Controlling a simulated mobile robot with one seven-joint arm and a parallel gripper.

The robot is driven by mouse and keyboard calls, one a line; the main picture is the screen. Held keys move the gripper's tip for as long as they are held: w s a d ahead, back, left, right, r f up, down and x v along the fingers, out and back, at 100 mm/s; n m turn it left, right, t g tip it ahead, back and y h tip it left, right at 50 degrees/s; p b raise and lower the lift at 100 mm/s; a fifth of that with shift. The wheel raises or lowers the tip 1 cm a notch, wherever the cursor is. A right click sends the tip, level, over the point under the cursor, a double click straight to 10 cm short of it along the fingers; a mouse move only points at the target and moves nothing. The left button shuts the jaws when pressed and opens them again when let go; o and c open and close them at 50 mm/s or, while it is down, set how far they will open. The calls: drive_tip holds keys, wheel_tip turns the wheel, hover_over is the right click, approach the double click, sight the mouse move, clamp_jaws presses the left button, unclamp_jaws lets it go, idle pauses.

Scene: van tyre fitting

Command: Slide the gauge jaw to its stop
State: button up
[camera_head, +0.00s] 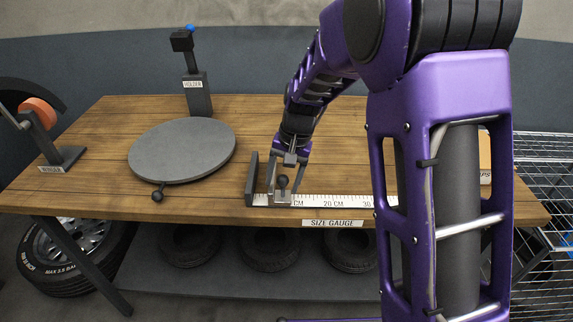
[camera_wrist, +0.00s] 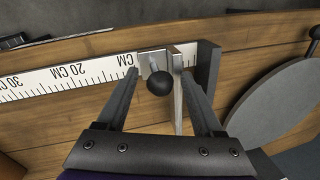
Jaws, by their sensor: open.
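The size gauge is a white ruler (camera_head: 325,200) along the table's front edge, with a dark upright end block (camera_head: 250,180) at its left end. The gauge jaw (camera_head: 281,196) is a small grey metal slider with a black ball knob (camera_head: 283,181), close to the end block. In the wrist view a small strip of ruler shows between the jaw plate (camera_wrist: 175,80) and the end block (camera_wrist: 208,65). My gripper (camera_head: 286,184) points down over the jaw. Its open fingers stand on either side of the knob (camera_wrist: 159,82); I cannot tell whether they touch the jaw.
A round grey turntable (camera_head: 182,150) lies left of the gauge, with a holder post (camera_head: 197,93) behind it. A wringer (camera_head: 55,150) stands at the far left. My arm hides the ruler's right end. Tyres (camera_head: 268,249) lie on the shelf below.

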drive_tip(key=d+r, duration=0.3)
drive_tip(key=r, duration=1.4)
drive_tip(key=shift+s+d+p, duration=0.15)
drive_tip(key=shift+s+p, duration=0.25)
